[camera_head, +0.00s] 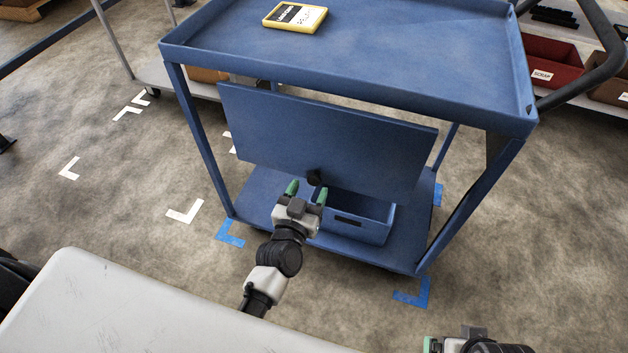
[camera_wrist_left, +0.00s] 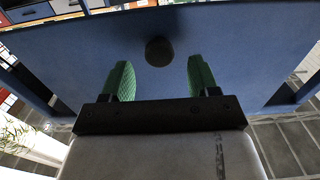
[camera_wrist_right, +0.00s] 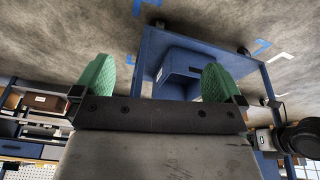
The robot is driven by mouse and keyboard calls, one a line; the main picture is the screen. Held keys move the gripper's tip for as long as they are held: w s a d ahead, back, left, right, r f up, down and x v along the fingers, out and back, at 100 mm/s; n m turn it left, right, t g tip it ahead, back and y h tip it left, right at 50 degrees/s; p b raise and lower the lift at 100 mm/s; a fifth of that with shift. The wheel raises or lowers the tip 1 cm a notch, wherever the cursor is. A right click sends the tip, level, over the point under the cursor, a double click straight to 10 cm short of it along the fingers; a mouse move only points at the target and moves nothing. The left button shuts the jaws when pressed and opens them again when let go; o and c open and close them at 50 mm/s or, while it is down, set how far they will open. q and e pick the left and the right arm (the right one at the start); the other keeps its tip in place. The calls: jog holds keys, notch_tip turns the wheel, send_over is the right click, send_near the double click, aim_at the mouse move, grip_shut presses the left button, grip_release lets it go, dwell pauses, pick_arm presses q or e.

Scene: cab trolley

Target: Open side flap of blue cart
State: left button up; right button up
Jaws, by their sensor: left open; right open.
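The blue cart (camera_head: 200,150) stands ahead in the head view. Its side flap (camera_head: 330,140) is a flat blue panel hanging under the top tray, with a dark round knob (camera_head: 314,177) near its lower edge. I cannot tell how far the flap is tilted. My left gripper (camera_head: 306,191) is open just in front of the knob. In the left wrist view the knob (camera_wrist_left: 159,51) shows between and beyond the two green fingertips, apparently not gripped. My right gripper (camera_wrist_right: 157,80) is open and empty; only part of it shows at the head view's bottom right.
A blue bin (camera_head: 355,215) sits on the cart's lower shelf (camera_head: 262,195), partly behind the flap. A yellow device (camera_head: 295,17) lies on the top tray. A red bin (camera_head: 550,62) stands at the back right. Blue tape (camera_head: 412,294) marks the floor.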

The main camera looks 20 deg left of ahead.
aim_at(313, 182)
pick_arm(q)
jog(key=shift+w, duration=2.05)
pick_arm(e)
jog(key=shift+v, duration=1.4)
jog(key=shift+d, duration=0.1)
pick_arm(q)
grip_shut()
